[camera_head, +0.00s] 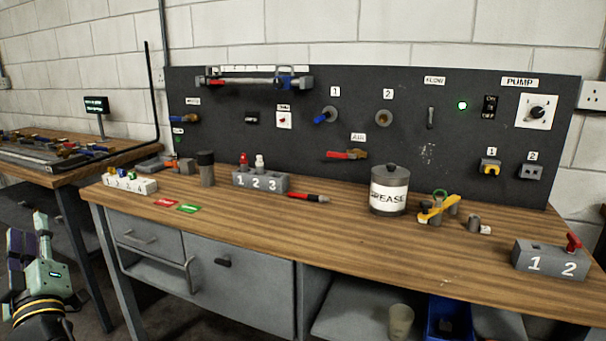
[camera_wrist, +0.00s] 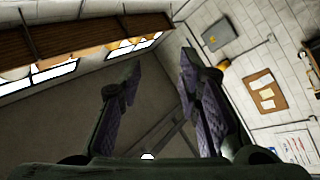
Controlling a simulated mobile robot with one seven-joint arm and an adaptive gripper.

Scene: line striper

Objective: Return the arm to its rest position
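My gripper (camera_wrist: 160,62) shows in the wrist view with its two dark, purple-padded fingers spread apart. Nothing is between them. The wrist view looks past the fingers at the ceiling, windows and a wall, tilted over. In the head view my arm (camera_head: 42,275) stands at the lower left, in front of and to the left of the wooden workbench (camera_head: 245,222). It is clear of the bench top and of everything on it.
The bench holds a grease can (camera_head: 389,190), a block marked 1 2 3 (camera_head: 260,182), a red screwdriver (camera_head: 308,197) and a block marked 1 2 (camera_head: 550,260). A black panel (camera_head: 430,150) stands behind. A second table (camera_head: 60,165) is at the left.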

